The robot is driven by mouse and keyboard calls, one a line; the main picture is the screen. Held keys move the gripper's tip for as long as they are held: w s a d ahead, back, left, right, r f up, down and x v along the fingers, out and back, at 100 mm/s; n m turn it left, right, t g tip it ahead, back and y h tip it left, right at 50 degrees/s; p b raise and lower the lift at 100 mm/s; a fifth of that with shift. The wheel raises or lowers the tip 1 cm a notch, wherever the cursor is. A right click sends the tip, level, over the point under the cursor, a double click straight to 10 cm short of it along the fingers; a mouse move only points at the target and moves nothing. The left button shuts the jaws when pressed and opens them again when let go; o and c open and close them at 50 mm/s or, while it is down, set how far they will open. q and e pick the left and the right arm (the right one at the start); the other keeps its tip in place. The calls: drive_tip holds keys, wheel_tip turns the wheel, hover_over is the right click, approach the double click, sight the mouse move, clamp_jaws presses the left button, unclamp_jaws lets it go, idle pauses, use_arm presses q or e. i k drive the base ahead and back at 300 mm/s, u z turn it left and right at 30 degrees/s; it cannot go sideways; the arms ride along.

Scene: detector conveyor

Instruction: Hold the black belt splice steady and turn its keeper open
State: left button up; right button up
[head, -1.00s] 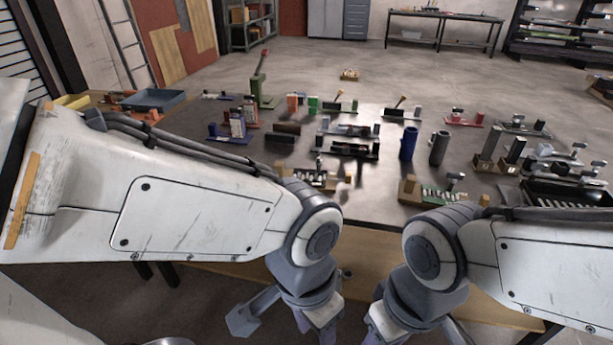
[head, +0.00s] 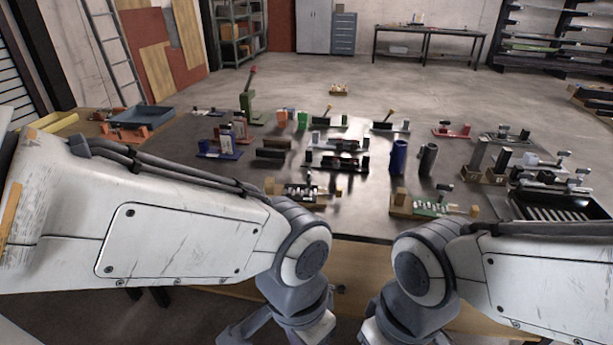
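A low fixture with a black base, which looks like the black belt splice (head: 337,163), lies near the middle of the dark bench top, with upright blocks at its ends. Its keeper is too small to make out. My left gripper (head: 275,337) and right gripper (head: 408,338) are at the bottom edge of the head view, in front of the bench and well short of the splice. Their fingertips are cut off by the frame, so their opening does not show. Neither touches the splice.
A similar fixture with a pale base (head: 338,146) lies just behind it. A blue cylinder (head: 398,158) and a grey cylinder (head: 427,160) stand to its right. Wooden-ended fixtures (head: 300,195) and (head: 432,208) lie nearer me. Bare bench (head: 362,215) shows between them.

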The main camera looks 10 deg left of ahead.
sight(291, 190)
drive_tip(key=k, duration=0.45)
drive_tip(key=u, duration=1)
drive_tip(key=i, duration=1)
drive_tip(key=z, duration=0.45)
drive_tip(key=i, duration=0.95)
drive_tip(key=z, duration=0.8)
